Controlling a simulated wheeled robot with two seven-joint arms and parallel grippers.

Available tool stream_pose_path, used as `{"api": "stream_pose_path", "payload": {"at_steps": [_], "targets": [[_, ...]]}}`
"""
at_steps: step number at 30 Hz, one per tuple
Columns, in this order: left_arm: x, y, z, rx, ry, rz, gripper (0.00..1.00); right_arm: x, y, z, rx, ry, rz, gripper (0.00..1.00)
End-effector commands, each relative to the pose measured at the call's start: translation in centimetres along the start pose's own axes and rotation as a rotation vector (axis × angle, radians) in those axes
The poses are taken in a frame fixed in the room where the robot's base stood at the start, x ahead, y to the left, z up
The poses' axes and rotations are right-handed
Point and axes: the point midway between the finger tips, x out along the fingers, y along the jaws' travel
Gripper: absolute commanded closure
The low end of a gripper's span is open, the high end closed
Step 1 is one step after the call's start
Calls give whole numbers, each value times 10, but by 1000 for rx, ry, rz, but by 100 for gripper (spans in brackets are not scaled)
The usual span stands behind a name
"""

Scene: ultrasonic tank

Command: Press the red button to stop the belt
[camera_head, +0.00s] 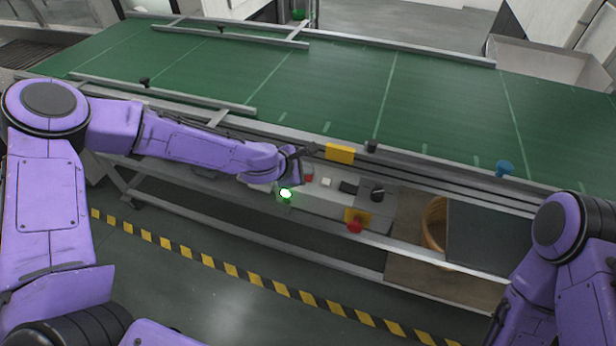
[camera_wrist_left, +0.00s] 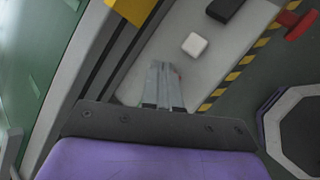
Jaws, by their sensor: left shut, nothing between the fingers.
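A control panel on the near side of the belt frame carries the buttons. A small red button (camera_head: 308,177) shows just beside my left gripper (camera_head: 299,172) in the head view. A larger red mushroom button (camera_head: 355,227) sits on a yellow plate (camera_head: 357,215) further right; a red knob (camera_wrist_left: 300,22) also shows at the top right of the left wrist view. My left gripper's fingers (camera_wrist_left: 161,70) are shut and empty, pointing at the pale panel. I cannot tell whether the fingertips touch anything. My right gripper is not in view.
A white button (camera_head: 326,182) also shows in the wrist view (camera_wrist_left: 194,44). A green lit button (camera_head: 286,193) and a black knob (camera_head: 377,193) are nearby. The green belt (camera_head: 340,90) is empty. A blue knob (camera_head: 504,167) stands on its near edge. Hazard tape (camera_head: 250,279) marks the floor.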

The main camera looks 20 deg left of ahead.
Motion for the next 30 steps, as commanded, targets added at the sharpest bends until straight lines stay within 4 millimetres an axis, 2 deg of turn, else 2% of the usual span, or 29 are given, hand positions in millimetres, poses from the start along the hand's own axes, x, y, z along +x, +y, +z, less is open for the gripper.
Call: {"api": "stream_pose_path", "payload": {"at_steps": [30], "targets": [[6, -4, -5, -1, 0, 0, 100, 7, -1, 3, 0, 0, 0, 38]]}}
